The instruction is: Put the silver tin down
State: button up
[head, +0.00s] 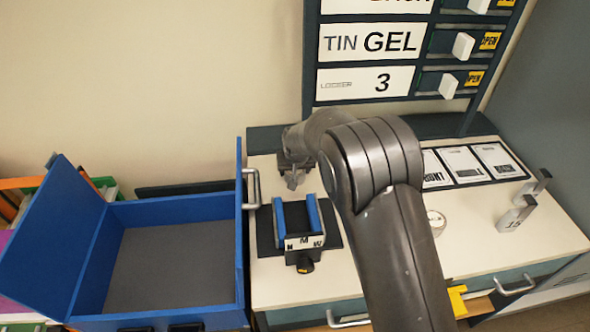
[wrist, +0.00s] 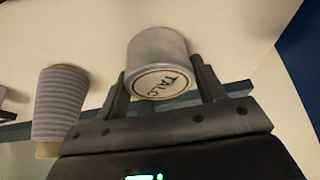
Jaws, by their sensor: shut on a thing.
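The silver tin (wrist: 158,55) is a short round can with a white end marked TALC. In the wrist view it sits between the two fingers of my gripper (wrist: 165,92), which is shut on it. In the head view my gripper (head: 293,172) is at the back left of the cream worktop, behind the blue-sided saddle fixture (head: 312,220). The tin is hard to make out there, and I cannot tell whether it touches the worktop.
A grey ribbed cup-like thing (wrist: 60,105) stands beside the tin in the wrist view. An open blue box (head: 170,210) is left of the worktop (head: 290,285). A drawer rack (head: 420,60) stands behind.

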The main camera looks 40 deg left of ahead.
jog(key=shift+f, duration=0.1)
jog(key=o, duration=1.1)
jog(key=v, duration=1.2)
